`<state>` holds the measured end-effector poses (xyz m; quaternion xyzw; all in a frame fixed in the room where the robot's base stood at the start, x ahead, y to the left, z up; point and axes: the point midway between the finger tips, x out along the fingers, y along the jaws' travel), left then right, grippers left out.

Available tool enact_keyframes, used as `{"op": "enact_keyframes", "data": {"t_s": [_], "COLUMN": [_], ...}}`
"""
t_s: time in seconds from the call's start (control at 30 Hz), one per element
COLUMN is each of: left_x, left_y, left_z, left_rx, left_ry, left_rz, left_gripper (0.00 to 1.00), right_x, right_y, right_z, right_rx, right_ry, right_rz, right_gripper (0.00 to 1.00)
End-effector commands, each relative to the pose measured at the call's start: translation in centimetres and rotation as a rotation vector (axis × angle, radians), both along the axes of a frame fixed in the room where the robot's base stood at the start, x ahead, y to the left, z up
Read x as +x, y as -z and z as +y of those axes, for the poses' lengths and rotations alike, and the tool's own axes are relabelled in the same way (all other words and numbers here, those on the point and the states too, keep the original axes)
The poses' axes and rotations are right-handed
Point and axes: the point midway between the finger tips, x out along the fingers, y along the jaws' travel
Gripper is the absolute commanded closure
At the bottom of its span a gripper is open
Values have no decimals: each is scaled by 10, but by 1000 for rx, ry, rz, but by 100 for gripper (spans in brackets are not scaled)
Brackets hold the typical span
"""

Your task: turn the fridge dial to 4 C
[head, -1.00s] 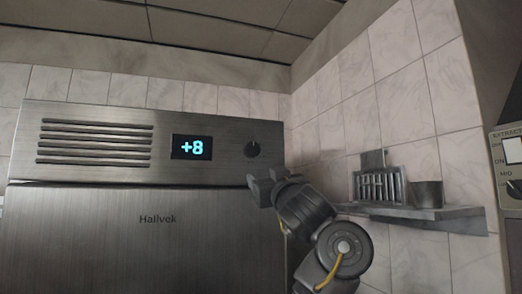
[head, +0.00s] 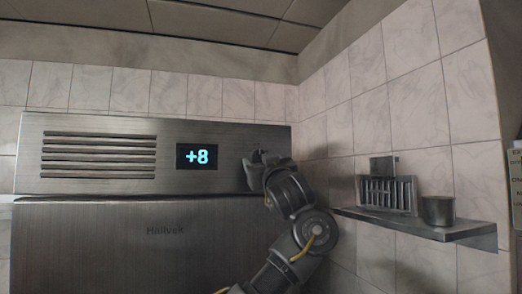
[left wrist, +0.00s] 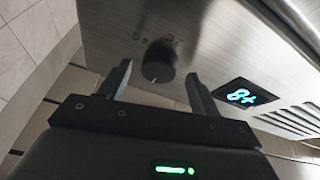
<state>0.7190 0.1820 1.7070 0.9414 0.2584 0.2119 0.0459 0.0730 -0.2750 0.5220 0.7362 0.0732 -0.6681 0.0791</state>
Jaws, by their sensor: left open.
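The fridge (head: 110,220) is brushed steel, and its display (head: 197,156) reads +8. In the left wrist view the fridge dial (left wrist: 158,64) is a round black knob with a pale pointer mark, with small markings above it. The display also shows upside down there (left wrist: 240,96). My left gripper (head: 256,170) is at the upper right of the fridge, right of the display, and covers the dial in the head view. In the left wrist view my left gripper (left wrist: 158,78) is open, one finger on each side of the dial; contact cannot be told. My right gripper is not seen.
A steel wall shelf (head: 430,226) stands to the right of my arm, with a metal rack (head: 388,194) and a small cup (head: 438,211) on it. Vent slots (head: 98,157) are at the fridge's upper left. The tiled side wall is close on the right.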

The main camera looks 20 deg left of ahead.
Motion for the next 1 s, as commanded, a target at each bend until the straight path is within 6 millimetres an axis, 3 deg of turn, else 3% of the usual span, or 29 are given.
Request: {"op": "enact_keyframes", "data": {"t_s": [0.43, 0.77, 1.0], "left_x": [8, 8, 8], "left_y": [-2, -3, -1], "left_z": [5, 5, 5], "left_rx": [0, 0, 19], "left_ry": [0, 0, 1], "left_rz": [1, 1, 11], "left_gripper": [38, 81, 81], "right_x": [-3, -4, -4], "right_y": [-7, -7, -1], "right_z": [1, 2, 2], "right_rx": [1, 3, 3], "right_ry": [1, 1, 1], "right_rz": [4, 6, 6], "right_gripper": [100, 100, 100]}}
